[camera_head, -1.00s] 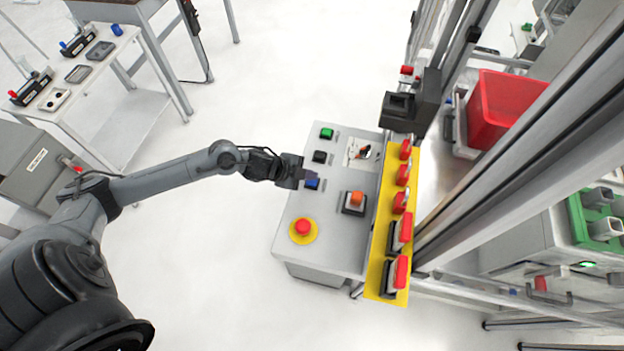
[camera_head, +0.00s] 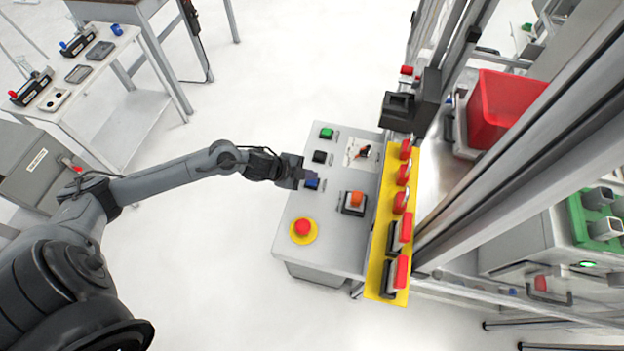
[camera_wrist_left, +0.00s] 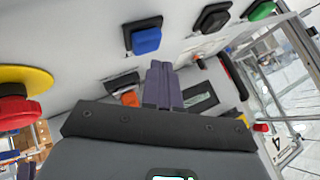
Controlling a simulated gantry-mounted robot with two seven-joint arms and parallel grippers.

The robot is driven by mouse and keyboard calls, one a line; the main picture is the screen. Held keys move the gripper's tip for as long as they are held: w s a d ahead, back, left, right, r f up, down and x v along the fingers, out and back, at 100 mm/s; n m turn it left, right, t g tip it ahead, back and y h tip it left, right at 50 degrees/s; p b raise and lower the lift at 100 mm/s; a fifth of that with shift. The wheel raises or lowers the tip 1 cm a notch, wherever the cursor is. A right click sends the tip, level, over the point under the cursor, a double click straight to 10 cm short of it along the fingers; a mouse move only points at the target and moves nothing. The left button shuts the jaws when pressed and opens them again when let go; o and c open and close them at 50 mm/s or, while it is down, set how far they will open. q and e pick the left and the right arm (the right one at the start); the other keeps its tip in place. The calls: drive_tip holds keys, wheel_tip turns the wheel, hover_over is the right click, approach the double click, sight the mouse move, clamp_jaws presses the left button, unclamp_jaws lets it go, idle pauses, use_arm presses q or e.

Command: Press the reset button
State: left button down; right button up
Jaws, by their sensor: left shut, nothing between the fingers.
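The control panel (camera_head: 337,241) carries several buttons; their labels are too small to read, so I cannot tell which one is marked reset. The blue button (camera_head: 311,185) sits on the panel's left side, below a black button (camera_head: 320,157) and a green button (camera_head: 326,133). My left gripper (camera_head: 311,176) is shut and empty, with its fingertips just over the blue button in the head view. In the left wrist view, the purple-grey fingers (camera_wrist_left: 160,83) point toward the panel, and the blue button (camera_wrist_left: 147,41) shows uncovered beyond their tips. My right gripper is not in view.
A red emergency stop (camera_head: 302,227) on a yellow disc is nearest on the panel. An orange switch (camera_head: 356,199) lies to the right of the blue button. A yellow strip (camera_head: 377,268) with several red switches and metal posts bounds the panel on the right.

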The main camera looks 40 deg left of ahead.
sight(309, 182)
use_arm(q)
drive_tip(key=shift+f, duration=0.1)
drive_tip(key=shift+f, duration=0.35)
drive_tip(key=shift+f+b, duration=0.35)
drive_tip(key=shift+f, duration=0.1)
idle(0.8)
drive_tip(key=shift+r, duration=0.1)
drive_tip(key=shift+r+p, duration=0.8)
drive_tip(key=shift+p, duration=0.15)
wheel_tip(309, 182, up, 5)
drive_tip(key=p, duration=0.5)
